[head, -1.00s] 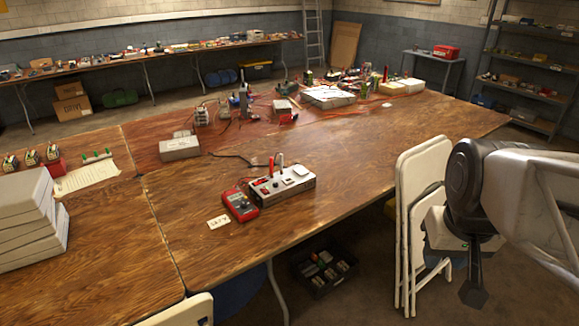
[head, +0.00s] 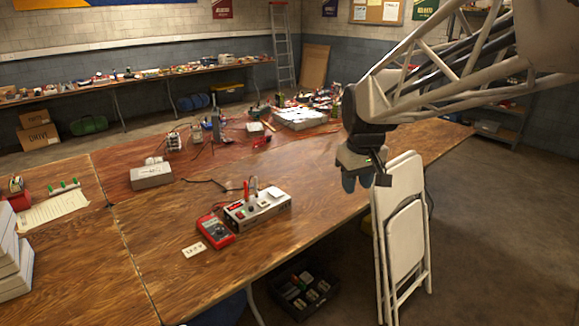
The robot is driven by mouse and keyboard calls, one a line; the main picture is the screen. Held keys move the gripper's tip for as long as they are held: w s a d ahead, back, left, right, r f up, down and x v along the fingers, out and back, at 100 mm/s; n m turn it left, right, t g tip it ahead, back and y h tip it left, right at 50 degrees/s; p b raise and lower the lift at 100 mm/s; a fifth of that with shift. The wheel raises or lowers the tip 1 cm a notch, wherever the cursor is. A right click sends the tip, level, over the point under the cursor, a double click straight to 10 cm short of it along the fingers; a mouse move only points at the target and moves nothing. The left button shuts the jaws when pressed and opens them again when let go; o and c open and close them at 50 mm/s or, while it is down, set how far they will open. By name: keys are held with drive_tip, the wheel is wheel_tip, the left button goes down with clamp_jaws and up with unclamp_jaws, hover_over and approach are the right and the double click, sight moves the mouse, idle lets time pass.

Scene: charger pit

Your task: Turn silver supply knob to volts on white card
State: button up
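A power supply box (head: 258,209) with a pale top and dark lower front sits near the table's front edge. A red probe or plug stands up from it, with a grey upright piece beside it. The silver knob is too small to make out. A red multimeter (head: 215,231) lies against its left end. A small white card (head: 194,250) lies flat in front of the meter; its writing is too small to read. My gripper (head: 366,182) hangs in the air right of the supply, above the table's right edge, pointing down. Its fingers are too dark to judge their opening.
White folding chairs (head: 402,235) lean at the table's right edge, below my gripper. A grey box (head: 151,175) stands behind left, and a cluttered area with a white case (head: 298,118) lies farther back. The wood right of the supply is clear.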

drive_tip(key=w+a+f+n, duration=0.25)
drive_tip(key=w+a, duration=0.45)
drive_tip(key=w, duration=0.5)
drive_tip(key=n+g, duration=0.2)
drive_tip(key=n, duration=0.5)
hover_over(251, 207)
wheel_tip(251, 207, down, 25)
drive_tip(key=shift+f, duration=0.15)
drive_tip(key=shift+w+a+f, duration=0.1)
drive_tip(key=shift+f, duration=3.9)
